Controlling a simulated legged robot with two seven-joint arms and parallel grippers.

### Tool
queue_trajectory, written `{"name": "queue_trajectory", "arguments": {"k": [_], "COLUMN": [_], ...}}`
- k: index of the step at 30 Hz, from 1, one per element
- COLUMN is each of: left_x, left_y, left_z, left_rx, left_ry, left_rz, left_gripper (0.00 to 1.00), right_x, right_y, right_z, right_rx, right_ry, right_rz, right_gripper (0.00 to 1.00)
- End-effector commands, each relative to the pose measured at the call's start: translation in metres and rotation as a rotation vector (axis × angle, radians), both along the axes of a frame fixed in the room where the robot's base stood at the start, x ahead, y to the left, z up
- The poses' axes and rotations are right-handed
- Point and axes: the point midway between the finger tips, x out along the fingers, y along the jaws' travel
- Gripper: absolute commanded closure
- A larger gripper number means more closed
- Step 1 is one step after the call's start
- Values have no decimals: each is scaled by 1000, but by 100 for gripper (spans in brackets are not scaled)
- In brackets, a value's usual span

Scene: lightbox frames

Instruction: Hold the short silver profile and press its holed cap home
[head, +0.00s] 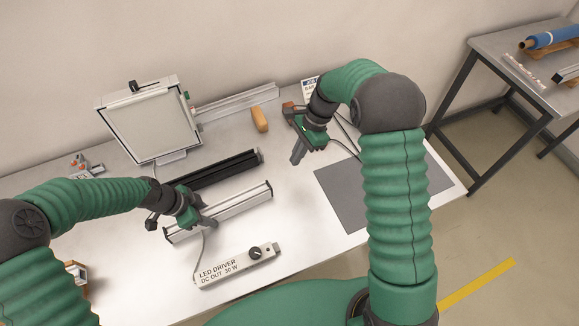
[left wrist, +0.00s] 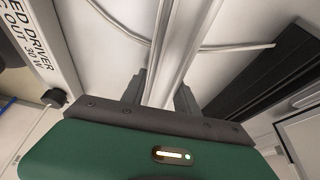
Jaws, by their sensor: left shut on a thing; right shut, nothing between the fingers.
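In the left wrist view the silver profile (left wrist: 176,50) runs between the two fingers of my left gripper (left wrist: 163,90). The profile's right end (head: 270,188) looks dark-edged; I cannot tell the holed cap or how far it is seated. My right gripper (head: 298,157) is shut and empty, pointing down above the table, behind and right of the profile, apart from it.
The LED driver box (head: 237,265) lies in front of the profile, with a thin cable. A framed light panel (head: 150,122) stands at the back left. An orange-tan block (head: 260,119) and a long rail (head: 235,104) lie behind. A grey mat (head: 343,196) lies right.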

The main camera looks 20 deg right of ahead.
Motion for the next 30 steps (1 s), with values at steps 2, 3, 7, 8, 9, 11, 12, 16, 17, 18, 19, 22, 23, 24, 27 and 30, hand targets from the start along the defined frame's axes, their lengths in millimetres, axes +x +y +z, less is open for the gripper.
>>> {"name": "queue_trajectory", "arguments": {"k": [2, 3, 7, 8, 9, 11, 12, 16, 17, 18, 19, 22, 23, 24, 27, 30], "left_x": [1, 0, 0, 0, 0, 0, 0, 0, 0, 0, 0, 0, 0, 0, 0, 1], "left_y": [0, 0, 0, 0, 0, 0, 0, 0, 0, 0, 0, 0, 0, 0, 0, 2], "left_z": [0, 0, 0, 0, 0, 0, 0, 0, 0, 0, 0, 0, 0, 0, 0, 5], "left_rx": [0, 0, 0, 0, 0, 0, 0, 0, 0, 0, 0, 0, 0, 0, 1, 0], "left_ry": [-1, -1, -1, -1, -1, -1, -1, -1, -1, -1, -1, -1, -1, -1, 0, -3], "left_rz": [0, 0, 0, 0, 0, 0, 0, 0, 0, 0, 0, 0, 0, 0, 1, 1], "left_gripper": [100, 100, 100, 100, 100, 100, 100, 53, 49, 44, 40, 38, 38, 38, 38, 38], "right_x": [0, 0, 0, 0, 0, 0, 0, 0, 0, 0, 0, 0, 0, 0, 0, 0], "right_y": [-2, -3, -3, -3, -3, -3, -3, -3, -3, -3, -3, -3, -3, -3, -3, -3], "right_z": [5, 6, 6, 6, 6, 6, 6, 6, 6, 6, 6, 6, 6, 6, 6, 6], "right_rx": [0, 0, -1, -1, -1, -1, -1, -1, -1, -1, -1, -1, -1, -1, -1, -1], "right_ry": [0, 0, 1, 1, 1, 0, -1, -1, 0, 0, 1, 1, 1, 1, 1, 1], "right_rz": [-1, -1, -2, -2, -2, -1, -1, -1, -2, -2, -2, -2, -2, -2, -2, -2], "right_gripper": [100, 100, 100, 100, 100, 100, 100, 100, 100, 100, 100, 100, 100, 100, 100, 100]}}
